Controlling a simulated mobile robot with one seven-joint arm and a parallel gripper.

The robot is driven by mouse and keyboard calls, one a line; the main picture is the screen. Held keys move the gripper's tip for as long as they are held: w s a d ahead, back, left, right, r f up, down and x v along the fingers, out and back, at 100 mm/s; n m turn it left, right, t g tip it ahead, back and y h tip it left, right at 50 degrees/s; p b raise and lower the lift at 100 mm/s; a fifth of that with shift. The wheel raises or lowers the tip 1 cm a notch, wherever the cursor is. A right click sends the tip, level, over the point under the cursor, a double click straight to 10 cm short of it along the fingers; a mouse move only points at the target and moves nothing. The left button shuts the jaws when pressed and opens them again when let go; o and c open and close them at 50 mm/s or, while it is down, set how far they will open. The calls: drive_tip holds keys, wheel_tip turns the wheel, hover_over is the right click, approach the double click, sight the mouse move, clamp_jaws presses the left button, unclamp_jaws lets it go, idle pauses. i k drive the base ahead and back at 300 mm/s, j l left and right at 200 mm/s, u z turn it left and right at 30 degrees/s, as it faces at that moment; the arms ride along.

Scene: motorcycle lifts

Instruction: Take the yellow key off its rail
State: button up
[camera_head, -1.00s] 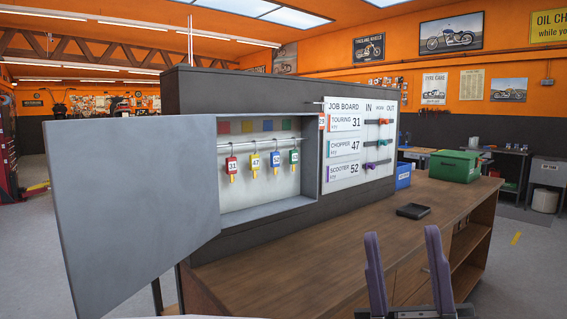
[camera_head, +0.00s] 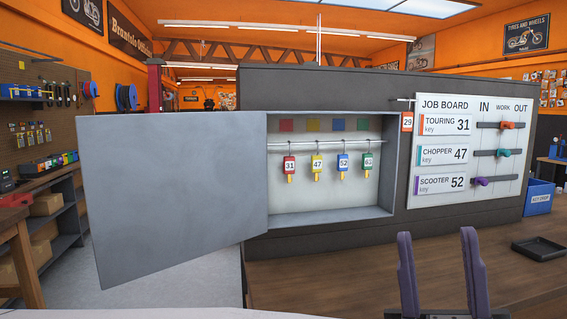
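The yellow key (camera_head: 317,164), tagged 47, hangs from the rail (camera_head: 330,142) inside the open grey key cabinet (camera_head: 258,215). A red key (camera_head: 289,165) tagged 31 hangs to its left. A blue key (camera_head: 342,163) tagged 52 and a green key (camera_head: 368,162) hang to its right. My gripper (camera_head: 437,238) shows at the bottom, right of centre, with its two purple fingers upright and apart. Nothing is between them. It is nearer to me than the cabinet, over the wooden bench, and below and right of the yellow key.
The cabinet door (camera_head: 172,195) stands swung open to the left. A job board (camera_head: 465,150) with sliders is right of the cabinet. A black tray (camera_head: 540,248) lies on the wooden bench (camera_head: 345,280), with a blue bin (camera_head: 538,197) behind it. A tagged 29 card (camera_head: 407,122) hangs beside the board.

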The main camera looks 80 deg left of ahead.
sight(317, 161)
drive_tip(key=i+j+u, duration=0.1)
drive_tip(key=u, duration=0.3)
drive_tip(key=i+u, duration=0.4)
drive_tip(key=i+l+u, duration=0.1)
drive_tip(key=u, duration=0.65)
drive_tip(key=i+j, duration=0.35)
drive_tip(key=j, duration=0.2)
